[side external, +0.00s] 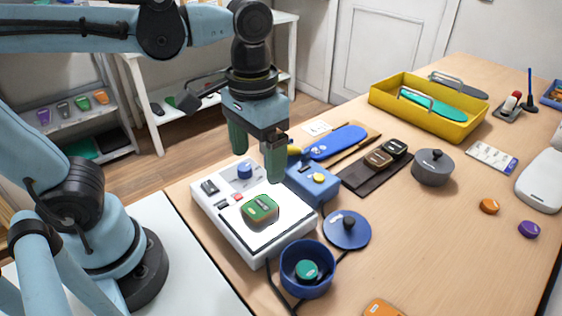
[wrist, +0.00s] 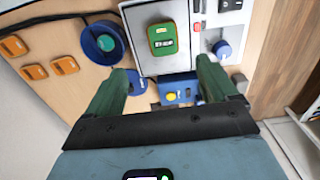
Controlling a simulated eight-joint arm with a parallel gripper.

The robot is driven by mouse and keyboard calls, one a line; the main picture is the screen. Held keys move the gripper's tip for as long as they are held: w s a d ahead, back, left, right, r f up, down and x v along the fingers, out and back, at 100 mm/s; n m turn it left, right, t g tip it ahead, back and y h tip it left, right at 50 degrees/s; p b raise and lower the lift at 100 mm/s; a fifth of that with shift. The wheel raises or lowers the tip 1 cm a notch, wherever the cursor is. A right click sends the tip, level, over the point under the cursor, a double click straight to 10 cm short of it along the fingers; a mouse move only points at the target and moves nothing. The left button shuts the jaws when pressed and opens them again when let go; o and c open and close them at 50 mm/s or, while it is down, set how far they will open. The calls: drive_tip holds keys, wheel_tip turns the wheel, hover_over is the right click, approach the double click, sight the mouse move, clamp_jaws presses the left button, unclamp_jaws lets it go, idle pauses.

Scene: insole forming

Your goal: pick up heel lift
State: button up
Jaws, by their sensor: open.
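Which piece is the heel lift I cannot tell for certain. A small green pad with an orange rim and a label (side external: 261,208) lies on the white plate of a white machine (side external: 215,215). The pad also shows in the wrist view (wrist: 162,39), beyond my fingertips. A teal round piece (side external: 307,271) sits inside a blue bowl (side external: 318,291) in front of the machine. Several orange pads (wrist: 34,72) lie left of the bowl in the wrist view. My gripper (side external: 257,163) is open and empty, pointing down above the machine's back part, apart from the pad.
A blue box with a yellow button (side external: 318,179) stands beside the machine. A blue lid (side external: 347,229), a grey pot (side external: 432,168) and a dark strip with brown pads (side external: 370,175) lie to the right. A yellow tray (side external: 425,119) stands farther back.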

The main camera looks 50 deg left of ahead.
hover_over(260, 206)
drive_tip(key=f, duration=0.6)
drive_tip(key=shift+s+d+f, duration=0.15)
drive_tip(key=shift+d+f, duration=0.1)
drive_tip(key=shift+f, duration=0.05)
drive_tip(key=shift+w+a+f, duration=0.1)
drive_tip(key=shift+a+f, duration=0.05)
drive_tip(key=shift+f, duration=1.15)
drive_tip(key=shift+w+a+f, duration=0.1)
drive_tip(key=shift+f, duration=1.15)
drive_tip(key=c, duration=1.1)
drive_tip(key=shift+r, duration=0.1)
